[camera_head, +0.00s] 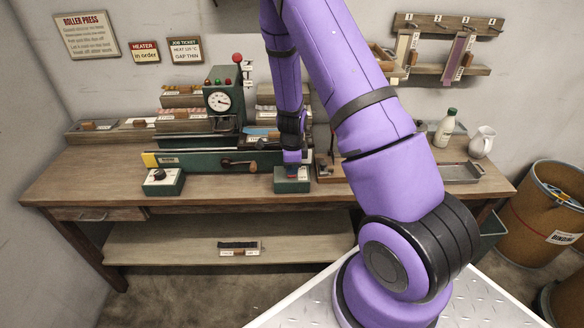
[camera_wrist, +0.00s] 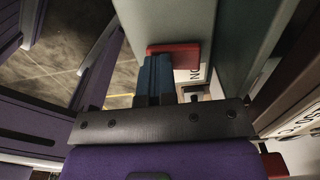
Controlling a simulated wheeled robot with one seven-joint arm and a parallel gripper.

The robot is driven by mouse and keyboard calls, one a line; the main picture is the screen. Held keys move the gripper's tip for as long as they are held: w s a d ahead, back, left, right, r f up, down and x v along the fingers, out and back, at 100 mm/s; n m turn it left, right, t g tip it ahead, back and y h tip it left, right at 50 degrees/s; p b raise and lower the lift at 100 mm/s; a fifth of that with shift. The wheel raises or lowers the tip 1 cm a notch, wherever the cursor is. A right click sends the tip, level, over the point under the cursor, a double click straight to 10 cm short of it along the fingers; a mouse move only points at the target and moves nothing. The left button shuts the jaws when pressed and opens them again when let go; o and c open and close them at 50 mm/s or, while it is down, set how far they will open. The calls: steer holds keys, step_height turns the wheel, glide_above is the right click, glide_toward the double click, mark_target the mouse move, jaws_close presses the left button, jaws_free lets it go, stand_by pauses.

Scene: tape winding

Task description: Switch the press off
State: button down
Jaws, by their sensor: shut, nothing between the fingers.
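A small green switch box (camera_head: 291,186) with a white label sits at the bench's front edge, right of the press. My gripper (camera_head: 292,161) points down at the top of this box. In the wrist view its shut blue fingers (camera_wrist: 153,76) are empty and lie against or just beside a red switch part (camera_wrist: 181,52) on the box. A label partly showing "ON" is beside it. I cannot tell whether the fingers touch the red part.
Another green box with a black knob (camera_head: 161,181) sits at the front left of the workbench (camera_head: 110,180). A crank handle (camera_head: 238,164) sticks out of the press front. A metal tray (camera_head: 461,173), bottle (camera_head: 445,128) and white jug (camera_head: 481,142) stand at the right.

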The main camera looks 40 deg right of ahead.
steer(key=shift+w+d+r, duration=0.25)
steer(key=shift+w+d, duration=0.15)
steer(key=shift+w, duration=0.25)
steer(key=shift+r, duration=0.1)
